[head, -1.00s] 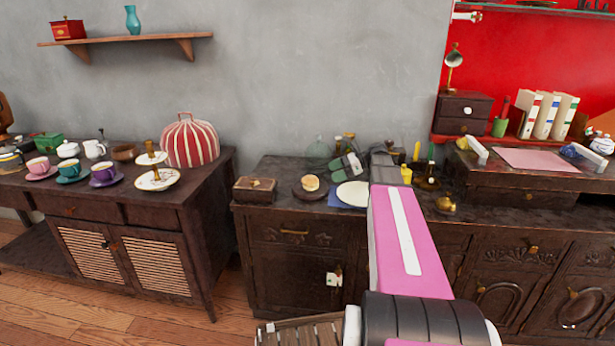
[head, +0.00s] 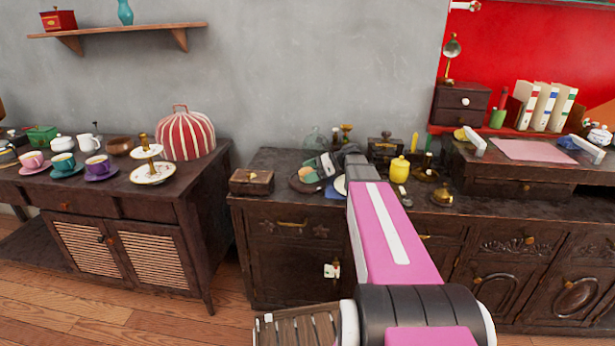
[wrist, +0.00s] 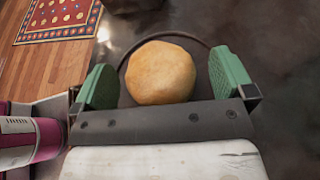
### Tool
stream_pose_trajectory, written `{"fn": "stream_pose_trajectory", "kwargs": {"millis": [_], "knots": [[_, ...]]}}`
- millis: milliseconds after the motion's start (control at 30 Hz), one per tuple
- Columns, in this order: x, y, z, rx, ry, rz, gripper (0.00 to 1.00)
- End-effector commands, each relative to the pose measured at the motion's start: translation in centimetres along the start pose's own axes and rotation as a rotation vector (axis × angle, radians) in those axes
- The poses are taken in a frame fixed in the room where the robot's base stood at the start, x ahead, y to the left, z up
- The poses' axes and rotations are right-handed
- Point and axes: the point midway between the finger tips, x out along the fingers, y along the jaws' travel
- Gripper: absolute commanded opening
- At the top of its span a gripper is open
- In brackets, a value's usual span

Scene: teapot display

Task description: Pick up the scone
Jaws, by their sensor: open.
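The scone (wrist: 160,72) is a round golden-brown bun in the middle of the wrist view. It lies between the two green finger pads of my gripper (wrist: 165,80), with a visible gap on each side. A dark round rim shows around it, the edge of the dark plate (head: 297,185) on the middle cabinet. My gripper (head: 314,172) is open and over the plate in the head view. There the scone is mostly hidden by the gripper, and I cannot tell its outline clearly.
A wooden box (head: 252,181) stands left of the plate. A white plate (head: 340,185) on a blue napkin is partly hidden by my arm. Bottles (head: 346,134) stand behind, and a yellow jar (head: 399,170) is to the right. The cabinet's front edge is clear.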

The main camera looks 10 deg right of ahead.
Motion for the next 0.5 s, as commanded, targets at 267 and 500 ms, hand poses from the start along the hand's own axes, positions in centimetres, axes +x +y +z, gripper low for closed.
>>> {"fn": "stream_pose_trajectory", "kwargs": {"millis": [267, 500], "knots": [[1.2, -0.02, -0.02, 0.0, 0.0, 0.001, 1.0], [1.18, -0.02, -0.01, 0.0, 0.0, 0.001, 0.47]]}}
